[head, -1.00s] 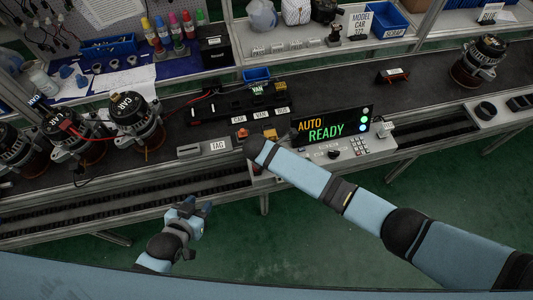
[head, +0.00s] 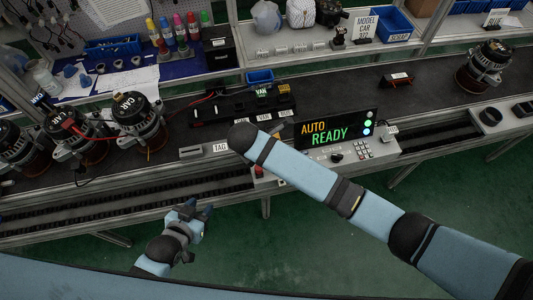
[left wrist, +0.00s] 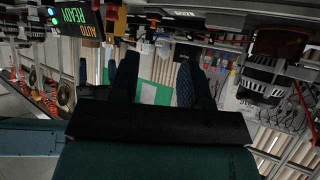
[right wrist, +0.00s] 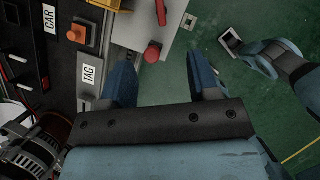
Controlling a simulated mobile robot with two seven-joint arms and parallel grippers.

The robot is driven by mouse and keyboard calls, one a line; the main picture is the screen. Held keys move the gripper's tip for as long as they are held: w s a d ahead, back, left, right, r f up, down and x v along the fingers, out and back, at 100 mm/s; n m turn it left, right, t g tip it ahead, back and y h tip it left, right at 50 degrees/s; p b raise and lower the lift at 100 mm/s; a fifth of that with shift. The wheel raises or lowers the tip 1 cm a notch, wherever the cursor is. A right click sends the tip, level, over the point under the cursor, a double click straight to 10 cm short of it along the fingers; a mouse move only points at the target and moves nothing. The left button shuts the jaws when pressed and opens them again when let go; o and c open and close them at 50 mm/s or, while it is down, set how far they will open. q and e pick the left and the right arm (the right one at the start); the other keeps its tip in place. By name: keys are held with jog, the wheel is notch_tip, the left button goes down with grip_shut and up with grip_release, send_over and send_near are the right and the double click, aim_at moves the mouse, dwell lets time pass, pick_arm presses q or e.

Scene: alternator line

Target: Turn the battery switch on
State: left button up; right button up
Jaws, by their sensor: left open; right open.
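A grey panel (right wrist: 145,25) in the right wrist view carries a red lever (right wrist: 160,12) and a round red knob (right wrist: 152,52) at its lower edge. No label on either is readable, so I cannot tell for sure which is the battery switch. A small red part (head: 259,171) shows at the bench's front edge in the head view. My right gripper (right wrist: 163,80) is open and empty, its fingertips just short of the red knob; my own arm hides it in the head view. My left gripper (head: 197,213) is open and empty in front of the bench.
The AUTO READY display (head: 336,130) stands behind a keypad console (head: 350,152). Alternators (head: 139,118) stand at left. The green floor in front is clear.

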jog(key=o, duration=0.3)
jog(key=w+d+f+n+t, duration=0.1)
jog(key=d, duration=0.1)
jog(key=w+d+f+t+y+b, duration=0.1)
jog(key=t, duration=0.1)
jog(key=w+d+f+n+t+b, duration=0.1)
jog(key=w+d+f, duration=0.1)
jog(key=shift+d+n, duration=0.3)
jog(key=s+d+f+n+t+y+b, duration=0.2)
jog(key=s+d+f+n+y+b, duration=0.25)
jog(key=s+d+n+y, duration=0.7)
jog(key=w+a+f+n, duration=0.1)
jog(key=w+a, duration=0.2)
jog(key=a, duration=0.1)
jog(key=w+a+f+n, duration=0.1)
jog(key=w+a+f, duration=0.1)
jog(key=w+a, duration=0.2)
jog(key=w+a+f+n, duration=0.1)
jog(key=w+a+n, duration=0.1)
jog(key=w+a, duration=0.2)
jog(key=shift+a+f, duration=0.25)
jog(key=shift+f, duration=0.05)
jog(key=shift+y, duration=0.25)
jog(key=c, duration=0.9)
